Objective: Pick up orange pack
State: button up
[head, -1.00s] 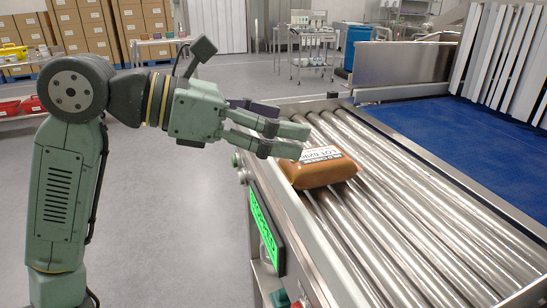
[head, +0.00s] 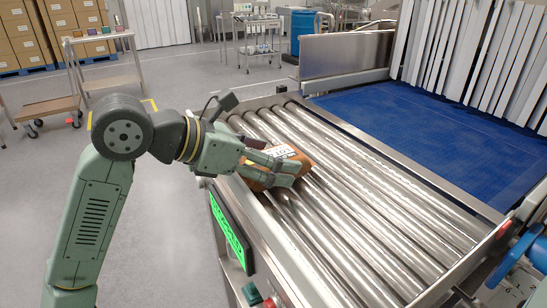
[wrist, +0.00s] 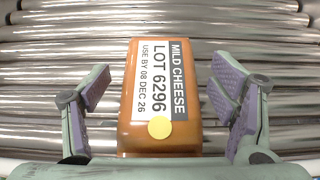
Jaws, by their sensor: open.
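The orange pack (head: 302,159) lies flat on the steel rollers near the conveyor's near-left side. In the wrist view the pack (wrist: 128,112) shows a white label reading "MILD CHEESE LOT 6296" and a round yellow sticker. My gripper (head: 288,173) is over the pack in the head view, and its fingers hide part of it. In the wrist view my open gripper (wrist: 160,80) has one finger on each side of the pack, with a visible gap on both sides. I cannot tell how far down the fingers reach beside it.
The steel roller bed (head: 370,215) is otherwise clear around the pack. A metal side rail with a green display (head: 228,232) runs below my arm. A blue belt (head: 400,125) leads to a tunnel with white strip curtains (head: 450,50). A blue valve-like part (head: 520,260) sits at lower right.

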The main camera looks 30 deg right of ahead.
jog(key=shift+d+f, duration=0.25)
jog(key=shift+d, duration=0.15)
jog(key=c, duration=1.6)
